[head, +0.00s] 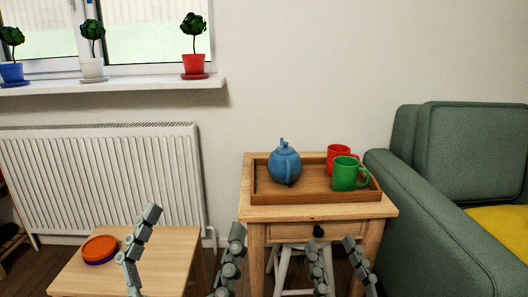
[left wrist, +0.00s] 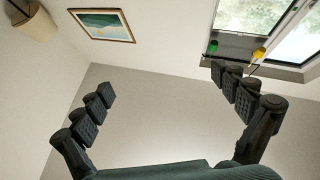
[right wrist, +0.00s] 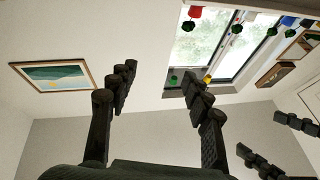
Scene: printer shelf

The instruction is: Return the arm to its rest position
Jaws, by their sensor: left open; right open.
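My left gripper (head: 195,222) is at the bottom of the head view, left of centre, with its two grey fingers spread and pointing up. It is empty, and it also shows open in the left wrist view (left wrist: 161,82). My right gripper (head: 331,242) is further right, in front of the wooden side table (head: 282,213), also with fingers up. It is open and empty, as the right wrist view (right wrist: 159,75) shows. Neither gripper visibly holds anything. Both wrist cameras face the upper walls and window. The arms behind the grippers are mostly out of view.
A wooden tray (head: 290,199) on the side table holds a blue teapot (head: 285,166), a green mug (head: 346,176) and a red mug (head: 338,154). An orange plate (head: 99,248) lies on a low table (head: 175,262) at left. A green armchair (head: 415,215) stands at right.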

